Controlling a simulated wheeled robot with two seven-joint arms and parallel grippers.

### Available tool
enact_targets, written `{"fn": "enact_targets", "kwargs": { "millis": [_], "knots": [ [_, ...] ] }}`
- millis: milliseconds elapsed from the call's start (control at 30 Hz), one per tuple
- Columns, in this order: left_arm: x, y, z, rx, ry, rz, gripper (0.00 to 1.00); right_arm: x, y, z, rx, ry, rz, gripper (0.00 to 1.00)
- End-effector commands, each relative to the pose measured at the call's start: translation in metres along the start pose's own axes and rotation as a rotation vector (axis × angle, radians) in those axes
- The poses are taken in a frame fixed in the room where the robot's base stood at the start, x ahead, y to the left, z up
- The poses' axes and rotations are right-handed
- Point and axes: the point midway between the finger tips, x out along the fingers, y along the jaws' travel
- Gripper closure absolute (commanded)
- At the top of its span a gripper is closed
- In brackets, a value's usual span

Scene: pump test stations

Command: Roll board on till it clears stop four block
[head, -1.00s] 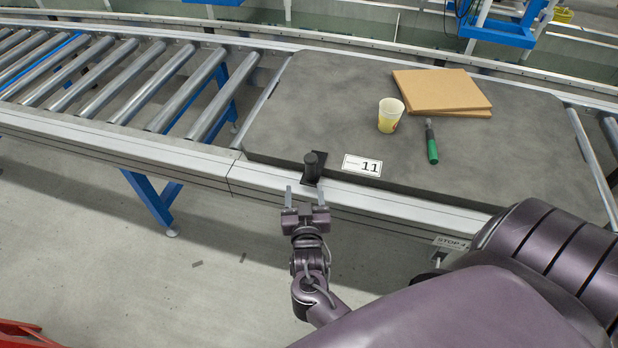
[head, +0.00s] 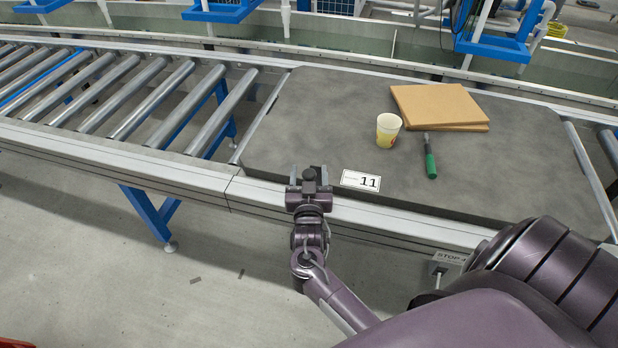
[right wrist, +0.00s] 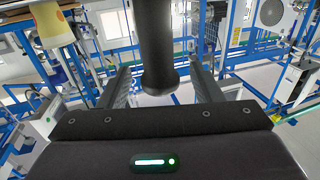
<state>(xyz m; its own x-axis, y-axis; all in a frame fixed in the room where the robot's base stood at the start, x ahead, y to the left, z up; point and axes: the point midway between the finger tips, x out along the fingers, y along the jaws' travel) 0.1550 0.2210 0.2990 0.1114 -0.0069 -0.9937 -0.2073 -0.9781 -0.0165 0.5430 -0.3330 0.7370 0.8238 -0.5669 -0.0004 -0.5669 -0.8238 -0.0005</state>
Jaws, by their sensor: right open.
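The dark grey board (head: 310,110) lies on the roller conveyor in the head view. A black upright handle post (head: 309,174) stands at its front left edge, beside a label marked 11 (head: 361,181). My right gripper (head: 309,177) is open, with a finger on either side of the post. In the right wrist view the post (right wrist: 157,45) hangs between the open fingers (right wrist: 160,86), with gaps on both sides. A STOP 4 sign (head: 451,257) is on the front rail to the right; the stop block itself cannot be made out. My left gripper is out of view.
On the board are a yellow-and-white cup (head: 388,130), a green-handled tool (head: 430,160) and brown flat sheets (head: 438,104). Bare rollers (head: 150,100) lie to the left with nothing on them. My arm covers part of the right front rail.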

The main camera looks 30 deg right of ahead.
Motion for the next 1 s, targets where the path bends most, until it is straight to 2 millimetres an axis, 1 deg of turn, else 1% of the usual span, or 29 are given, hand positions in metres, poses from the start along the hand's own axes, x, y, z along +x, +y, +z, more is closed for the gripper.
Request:
{"fn": "enact_targets", "kwargs": {
  "millis": [100,533,567,1000],
  "knots": [
    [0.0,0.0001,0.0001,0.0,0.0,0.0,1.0,-0.0001,-0.0001,0.0,0.0,0.0,0.0,0.43],
    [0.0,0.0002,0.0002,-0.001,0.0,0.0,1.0,-0.0005,-0.0003,0.0001,0.0,0.0,-0.001,0.99],
    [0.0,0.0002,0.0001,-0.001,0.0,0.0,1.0,-0.0005,-0.0003,0.0001,0.0,0.0,-0.001,1.0],
    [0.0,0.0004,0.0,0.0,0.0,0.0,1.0,-0.0006,-0.0004,0.0003,0.0,0.0,-0.001,1.0]
  ]
}}
